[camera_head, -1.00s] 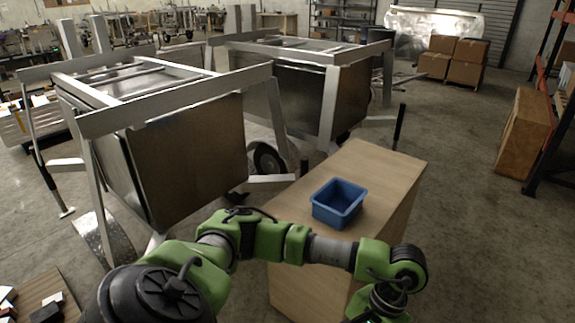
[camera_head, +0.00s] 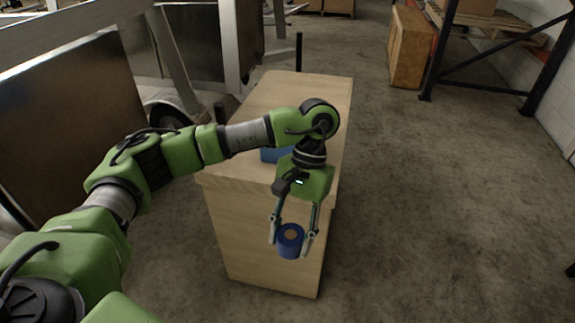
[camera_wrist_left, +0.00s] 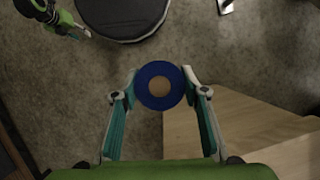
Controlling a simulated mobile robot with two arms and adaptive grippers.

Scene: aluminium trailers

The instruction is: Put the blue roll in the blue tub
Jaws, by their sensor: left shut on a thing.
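The blue roll (camera_head: 290,248) has a tan core and sits between the fingers of my left gripper (camera_head: 291,238), which is shut on it. The gripper points down and, in the head view, shows in front of the near side of the wooden cabinet. In the left wrist view the roll (camera_wrist_left: 160,70) is seen end-on between the two fingertips. The blue tub (camera_head: 271,155) is on the cabinet top; my left arm hides most of it. Part of my other arm, apparently with its gripper (camera_wrist_left: 75,30), shows at the top left of the wrist view; its jaws are unclear.
The wooden cabinet (camera_head: 262,235) stands below and behind my left arm. Aluminium trailers (camera_head: 60,130) stand at the left, with a wheel near the cabinet.

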